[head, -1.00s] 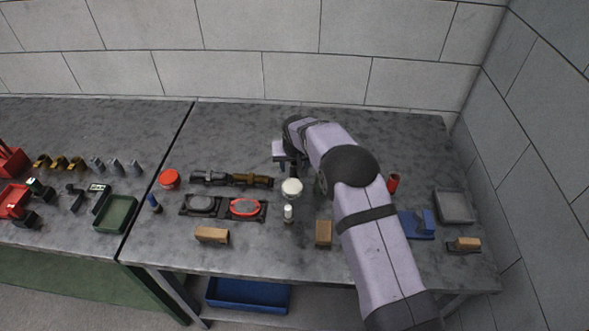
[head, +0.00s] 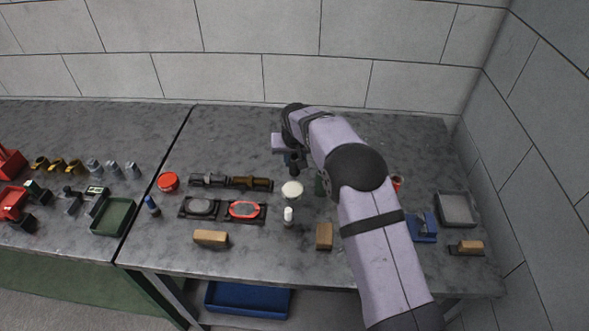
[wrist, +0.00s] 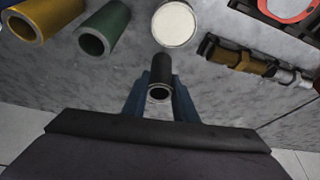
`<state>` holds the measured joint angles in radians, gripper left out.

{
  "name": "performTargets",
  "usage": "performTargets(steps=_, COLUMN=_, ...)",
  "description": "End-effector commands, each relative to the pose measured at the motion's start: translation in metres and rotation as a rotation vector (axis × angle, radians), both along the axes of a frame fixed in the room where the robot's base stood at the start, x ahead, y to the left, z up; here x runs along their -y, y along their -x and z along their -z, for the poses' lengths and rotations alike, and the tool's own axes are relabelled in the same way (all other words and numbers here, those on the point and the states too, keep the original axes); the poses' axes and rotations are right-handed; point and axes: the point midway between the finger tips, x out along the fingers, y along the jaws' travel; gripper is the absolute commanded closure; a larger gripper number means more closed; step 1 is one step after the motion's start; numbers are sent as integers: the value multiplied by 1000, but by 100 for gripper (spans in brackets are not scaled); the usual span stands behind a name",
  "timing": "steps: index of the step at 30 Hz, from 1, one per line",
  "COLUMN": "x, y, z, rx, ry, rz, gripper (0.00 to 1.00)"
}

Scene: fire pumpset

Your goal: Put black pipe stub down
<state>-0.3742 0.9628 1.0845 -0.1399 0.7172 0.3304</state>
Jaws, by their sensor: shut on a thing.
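The black pipe stub (wrist: 159,76) is between the two blue fingers of my gripper (wrist: 161,98) in the wrist view, with its open round end facing the camera. My gripper is shut on it. In the head view my gripper (head: 293,160) is over the back middle of the grey bench (head: 240,140), behind the white round-topped piece. The dark stub (head: 294,169) shows small below it. Whether the stub touches the bench is hard to tell.
The white round-topped piece (wrist: 175,25) stands just beyond the stub. A green pipe (wrist: 104,29) and a yellow pipe (wrist: 45,17) are to its left in the wrist view. A black and brass fitting (wrist: 238,59) lies right. The bench's back left is clear.

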Motion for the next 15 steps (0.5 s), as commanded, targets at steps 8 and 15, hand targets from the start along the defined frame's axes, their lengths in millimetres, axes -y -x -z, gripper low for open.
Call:
performTargets(steps=8, x=0, y=-1, z=-45, rx=7, ry=-2, rz=0, gripper=100)
performTargets(steps=15, x=0, y=0, z=-63, rx=3, ry=-1, rz=0, gripper=100)
